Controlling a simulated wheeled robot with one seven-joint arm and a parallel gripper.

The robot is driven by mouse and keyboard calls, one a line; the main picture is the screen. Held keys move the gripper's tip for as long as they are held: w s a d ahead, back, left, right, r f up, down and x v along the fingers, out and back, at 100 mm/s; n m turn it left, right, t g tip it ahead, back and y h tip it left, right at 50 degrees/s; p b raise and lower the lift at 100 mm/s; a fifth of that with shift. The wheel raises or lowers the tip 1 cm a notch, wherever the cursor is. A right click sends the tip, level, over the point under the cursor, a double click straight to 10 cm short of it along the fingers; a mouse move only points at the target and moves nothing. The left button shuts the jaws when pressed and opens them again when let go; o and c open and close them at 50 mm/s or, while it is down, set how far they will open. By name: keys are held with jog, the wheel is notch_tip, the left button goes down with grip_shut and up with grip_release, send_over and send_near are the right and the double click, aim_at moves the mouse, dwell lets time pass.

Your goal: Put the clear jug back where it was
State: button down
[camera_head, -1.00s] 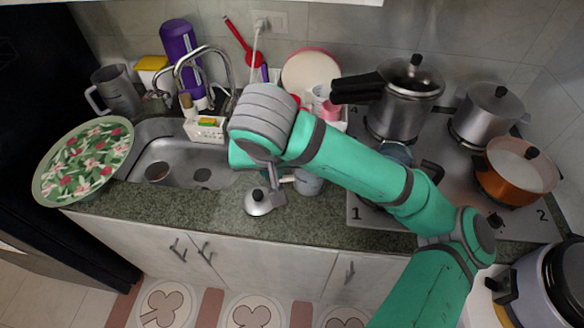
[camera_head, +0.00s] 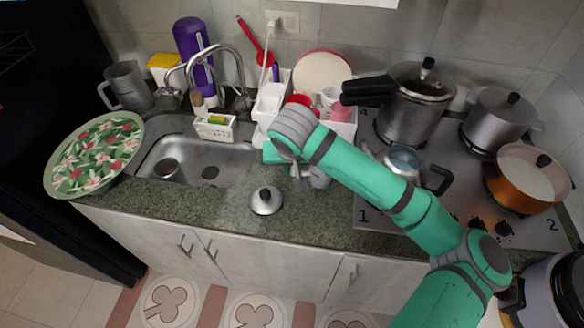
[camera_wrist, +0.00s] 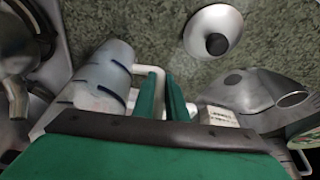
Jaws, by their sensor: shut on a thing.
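A clear, bluish jug with dark stripes (camera_wrist: 105,75) fills the left of the wrist view, its pale handle reaching toward my fingers. My gripper (camera_wrist: 163,95) is shut on this handle, with the green fingers at either side of it. In the head view my gripper (camera_head: 298,178) is over the counter right of the sink, and the jug (camera_head: 320,178) shows only partly beside it under my arm. I cannot tell whether the jug touches the counter.
A pot lid (camera_head: 266,200) lies on the counter in front. The sink (camera_head: 225,165) is left, with a floral plate (camera_head: 135,148) beyond. A grey jug (camera_head: 128,86) stands at the back left. The stove (camera_head: 375,208) with several pots is right. A dish rack is behind.

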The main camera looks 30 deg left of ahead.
jog(key=shift+f, duration=0.3)
jog(key=shift+f, duration=0.1)
jog(key=c, duration=1.8)
grip_release()
jog(key=shift+o, duration=0.2)
jog(key=v, duration=1.2)
